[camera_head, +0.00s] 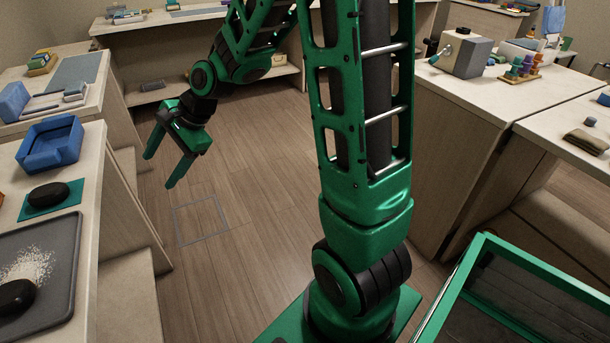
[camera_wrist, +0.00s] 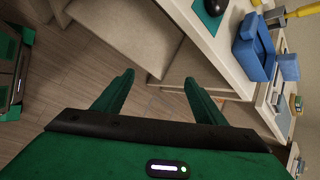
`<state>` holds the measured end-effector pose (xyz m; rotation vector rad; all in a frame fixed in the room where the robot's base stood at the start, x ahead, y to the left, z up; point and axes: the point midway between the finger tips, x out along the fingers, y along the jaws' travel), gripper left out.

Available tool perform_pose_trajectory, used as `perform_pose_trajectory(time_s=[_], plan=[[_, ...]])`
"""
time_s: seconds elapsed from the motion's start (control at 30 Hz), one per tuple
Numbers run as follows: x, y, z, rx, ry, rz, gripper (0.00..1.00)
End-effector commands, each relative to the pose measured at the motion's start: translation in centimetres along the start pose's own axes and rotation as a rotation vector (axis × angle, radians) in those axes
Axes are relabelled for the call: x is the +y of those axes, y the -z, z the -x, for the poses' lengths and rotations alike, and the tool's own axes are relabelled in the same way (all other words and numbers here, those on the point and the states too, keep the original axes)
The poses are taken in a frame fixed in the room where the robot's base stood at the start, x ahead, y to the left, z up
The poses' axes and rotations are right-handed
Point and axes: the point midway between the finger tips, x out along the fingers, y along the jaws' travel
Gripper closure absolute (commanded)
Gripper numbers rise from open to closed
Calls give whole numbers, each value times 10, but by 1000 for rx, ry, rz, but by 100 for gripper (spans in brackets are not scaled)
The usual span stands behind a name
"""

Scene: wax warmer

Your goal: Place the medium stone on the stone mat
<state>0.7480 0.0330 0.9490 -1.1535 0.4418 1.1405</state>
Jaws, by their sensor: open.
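A dark rounded stone (camera_head: 48,195) lies on a teal mat (camera_head: 70,202) on the left counter. The same stone (camera_wrist: 215,5) and mat (camera_wrist: 207,18) show at the top edge of the wrist view. A second dark stone (camera_head: 16,297) lies on a grey tray (camera_head: 60,275) beside white grains, partly cut off by the left edge. I cannot tell which stone is the medium one. My gripper (camera_head: 160,170) is open and empty, over the floor to the right of the left counter and apart from both stones. Its two fingers (camera_wrist: 159,82) are spread in the wrist view.
A blue open box (camera_head: 50,145) stands behind the teal mat. White grains (camera_head: 28,268) are heaped on the grey tray. The wooden floor (camera_head: 240,190) between the counters is open. On the right counter (camera_head: 470,95) stands a grey box (camera_head: 465,55) with several coloured pieces nearby.

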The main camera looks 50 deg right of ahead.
Motion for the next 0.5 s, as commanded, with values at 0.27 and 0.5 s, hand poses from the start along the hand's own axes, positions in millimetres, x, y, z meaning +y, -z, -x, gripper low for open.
perform_pose_trajectory(time_s=[0.27,0.5], plan=[[103,70,113,271,-272,453,35],[209,88,203,279,-539,693,35]])
